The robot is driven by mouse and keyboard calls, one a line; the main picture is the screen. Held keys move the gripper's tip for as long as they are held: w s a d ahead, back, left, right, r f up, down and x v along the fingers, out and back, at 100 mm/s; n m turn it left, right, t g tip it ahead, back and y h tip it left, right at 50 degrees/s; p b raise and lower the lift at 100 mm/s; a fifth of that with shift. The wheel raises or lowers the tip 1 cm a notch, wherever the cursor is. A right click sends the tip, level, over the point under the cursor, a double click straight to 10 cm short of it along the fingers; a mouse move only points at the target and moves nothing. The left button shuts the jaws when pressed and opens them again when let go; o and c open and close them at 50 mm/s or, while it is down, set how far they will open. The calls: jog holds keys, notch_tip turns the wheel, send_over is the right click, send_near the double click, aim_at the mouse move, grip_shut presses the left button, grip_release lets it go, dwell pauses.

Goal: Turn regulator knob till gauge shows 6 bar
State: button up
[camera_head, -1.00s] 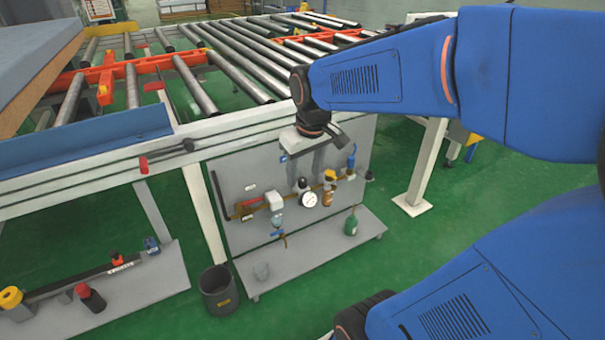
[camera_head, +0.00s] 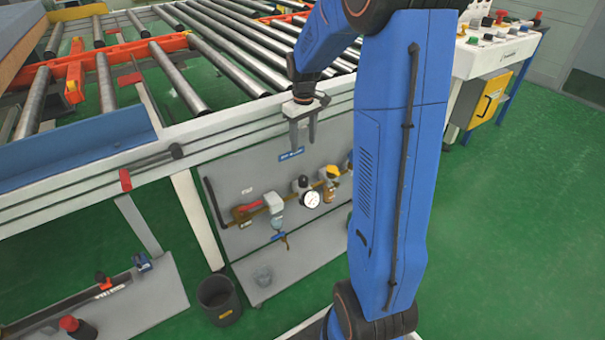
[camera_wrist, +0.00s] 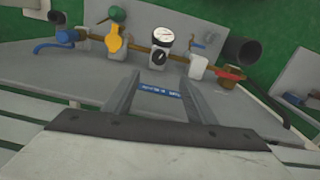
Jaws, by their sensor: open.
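The regulator has a black knob (camera_head: 302,182) and a round white-faced gauge (camera_head: 310,200); it sits on a brass pipe line on the grey panel. In the wrist view the gauge (camera_wrist: 163,37) and the black knob (camera_wrist: 159,57) show just beyond the fingertips. The gauge reading is too small to tell. My gripper (camera_head: 303,147) points down above the regulator in the head view, with its two fingers apart and nothing between them. In the wrist view my gripper (camera_wrist: 160,77) is also empty and apart from the knob.
A yellow-topped unit (camera_head: 329,174) stands right of the regulator and a red-handled valve (camera_head: 248,210) stands left. A blue-handled valve (camera_head: 280,237) hangs below. The roller conveyor's rail (camera_head: 240,123) runs above the panel. A dark bin (camera_head: 218,298) stands on the floor at the left.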

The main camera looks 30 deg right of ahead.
aim_at(303, 178)
notch_tip(303, 178, down, 18)
jog(key=shift+w+d+r, duration=0.1)
jog(key=shift+w+r, duration=0.05)
jog(key=shift+r, duration=0.05)
dwell(0.5)
jog(key=c, duration=1)
